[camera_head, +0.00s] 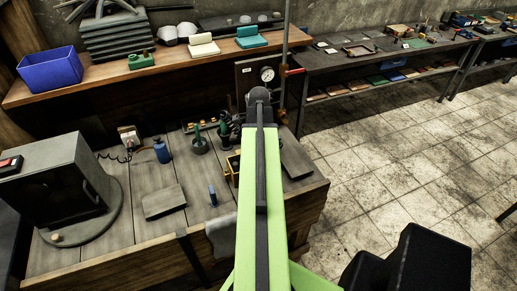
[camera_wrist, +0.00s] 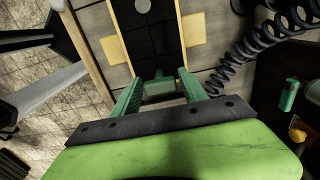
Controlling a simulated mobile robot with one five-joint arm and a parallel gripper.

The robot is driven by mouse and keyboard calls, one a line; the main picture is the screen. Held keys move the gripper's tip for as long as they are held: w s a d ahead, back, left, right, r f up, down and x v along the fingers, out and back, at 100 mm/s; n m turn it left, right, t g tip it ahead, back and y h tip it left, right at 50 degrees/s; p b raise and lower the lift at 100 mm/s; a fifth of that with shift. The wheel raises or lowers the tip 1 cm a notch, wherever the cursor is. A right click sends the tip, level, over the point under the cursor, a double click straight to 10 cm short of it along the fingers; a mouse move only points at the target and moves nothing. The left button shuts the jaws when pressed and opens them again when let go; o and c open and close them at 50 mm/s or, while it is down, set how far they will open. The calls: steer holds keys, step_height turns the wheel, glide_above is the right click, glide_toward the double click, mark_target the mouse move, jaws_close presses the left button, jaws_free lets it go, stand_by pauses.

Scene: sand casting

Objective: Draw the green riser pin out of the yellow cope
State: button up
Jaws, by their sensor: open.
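The yellow cope (camera_wrist: 116,28) is a yellow-walled frame around dark sand, at the top middle of the wrist view. Yellow tabs stick out from its sides, and a grey disc shows in the sand. In the head view only a yellow edge of it (camera_head: 233,166) shows left of my arm. My gripper (camera_wrist: 160,82) is open, its two green fingers at the near end of the cope. A pale green piece (camera_wrist: 158,88) shows between the fingers; it looks like the riser pin, but I cannot tell for sure or whether the fingers touch it. My arm hides the gripper in the head view.
A dark coiled hose (camera_wrist: 265,40) lies right of the cope in the wrist view. On the bench left of my arm are a grey box-shaped machine (camera_head: 55,175), a blue bottle (camera_head: 161,151) and a flat grey plate (camera_head: 164,202). A gauge (camera_head: 267,75) stands behind.

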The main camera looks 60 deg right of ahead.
step_height(320, 180, down, 3)
steer(key=shift+f+b, duration=0.1)
steer(key=shift+b, duration=0.75)
jaws_close()
steer(key=shift+r, duration=0.2)
steer(key=shift+r+p, duration=0.8)
steer(key=shift+p, duration=0.15)
step_height(320, 180, up, 6)
steer(key=p, duration=0.6)
steer(key=shift+r, duration=0.2)
